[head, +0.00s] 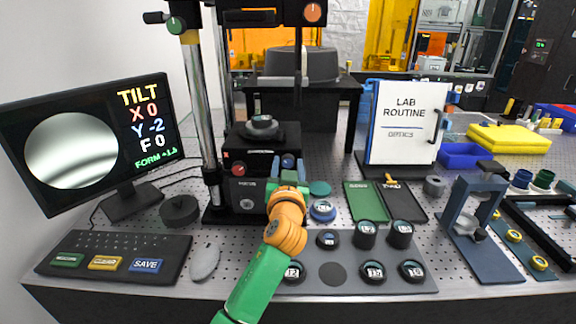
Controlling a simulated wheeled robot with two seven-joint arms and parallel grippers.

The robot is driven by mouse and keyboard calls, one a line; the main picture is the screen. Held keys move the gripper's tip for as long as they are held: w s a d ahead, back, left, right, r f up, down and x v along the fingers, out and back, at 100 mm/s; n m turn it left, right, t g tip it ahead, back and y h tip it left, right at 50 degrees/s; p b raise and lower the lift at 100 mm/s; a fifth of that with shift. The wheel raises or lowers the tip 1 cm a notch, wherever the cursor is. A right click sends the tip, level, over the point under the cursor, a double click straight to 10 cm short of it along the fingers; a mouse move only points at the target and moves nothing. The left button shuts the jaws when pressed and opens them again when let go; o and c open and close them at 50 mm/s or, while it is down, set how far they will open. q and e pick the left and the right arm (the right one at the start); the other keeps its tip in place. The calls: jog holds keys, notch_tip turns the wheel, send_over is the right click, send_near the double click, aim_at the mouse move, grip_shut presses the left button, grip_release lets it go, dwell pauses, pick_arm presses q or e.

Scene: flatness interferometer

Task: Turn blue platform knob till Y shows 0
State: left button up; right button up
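The monitor (95,140) at the left shows X 0, Y -2 and F 0 beside a round pale fringe picture. The black platform (262,136) stands under the column in the middle, with a red knob (239,169) on its front left. The blue knob (288,160) shows at its front right, partly hidden by my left gripper (287,168). The gripper's fingers are at the knob, one on either side. I cannot tell whether they touch it. My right gripper is not in view.
A grey mat (332,274) with several round dark-cased optics lies in front. A keyboard (115,254) and a mouse (205,261) are at the left. A lab routine sign (404,122) and a blue stand (475,215) are at the right.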

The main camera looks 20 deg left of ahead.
pick_arm(q)
grip_shut()
jog(key=shift+r+m+p, duration=0.2)
jog(key=shift+m+p, duration=0.45)
jog(key=shift+m, duration=0.45)
jog(key=shift+m+p, duration=0.3)
jog(key=shift+m, duration=0.5)
jog(key=shift+f+m, duration=0.2)
jog(key=shift+m, duration=0.3)
jog(key=shift+o, duration=1)
grip_release()
jog(key=shift+o, duration=0.9)
jog(key=shift+w+f, duration=0.1)
jog(key=shift+w, duration=0.05)
